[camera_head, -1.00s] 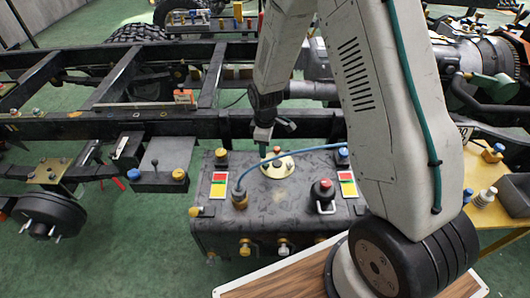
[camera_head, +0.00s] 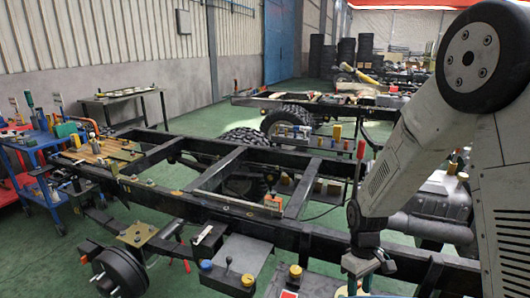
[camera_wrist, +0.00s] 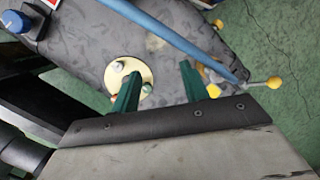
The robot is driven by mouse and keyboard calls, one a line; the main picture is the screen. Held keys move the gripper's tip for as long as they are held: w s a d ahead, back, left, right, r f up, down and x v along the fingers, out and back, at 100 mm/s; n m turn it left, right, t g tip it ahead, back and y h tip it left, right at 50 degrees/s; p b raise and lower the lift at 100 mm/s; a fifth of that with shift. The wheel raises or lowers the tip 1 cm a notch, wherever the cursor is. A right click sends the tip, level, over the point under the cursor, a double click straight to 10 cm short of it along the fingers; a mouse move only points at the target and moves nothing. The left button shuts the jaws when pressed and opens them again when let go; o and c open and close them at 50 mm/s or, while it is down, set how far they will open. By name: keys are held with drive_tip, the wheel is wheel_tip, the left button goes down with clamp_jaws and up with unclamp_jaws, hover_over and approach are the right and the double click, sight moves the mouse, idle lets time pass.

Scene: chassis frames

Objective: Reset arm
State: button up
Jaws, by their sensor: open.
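My arm comes in from the right of the head view, with its elbow at the upper right and my gripper (camera_head: 360,284) low near the bottom edge. In the wrist view the two green fingers of my gripper (camera_wrist: 159,70) stand apart with nothing between them. Beyond them is the dark grey tank (camera_wrist: 200,30), with a cream round flange (camera_wrist: 129,78) beside the left finger and a blue hose (camera_wrist: 165,32) crossing above. The gap between fingers and tank is hard to judge. Most of the tank is cut off in the head view.
The black chassis frame (camera_head: 170,200) runs across the head view, with a wheel hub (camera_head: 120,272) at lower left. A blue tool cart (camera_head: 45,205) stands at far left and a grey table (camera_head: 125,97) by the wall. Green floor (camera_head: 190,120) shows between them.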

drive_tip(key=s+r+m+t, duration=0.2)
drive_tip(key=s+r+m, duration=0.1)
drive_tip(key=s+r, duration=0.8)
drive_tip(key=s+d+r+m+t, duration=0.1)
drive_tip(key=s+r+m+t, duration=0.1)
drive_tip(key=s+r, duration=0.9)
wheel_tip(320, 180, up, 6)
drive_tip(key=shift+f+m, duration=0.2)
drive_tip(key=shift+m, duration=0.4)
drive_tip(key=shift+d+f, duration=0.1)
drive_tip(key=shift+d, duration=0.05)
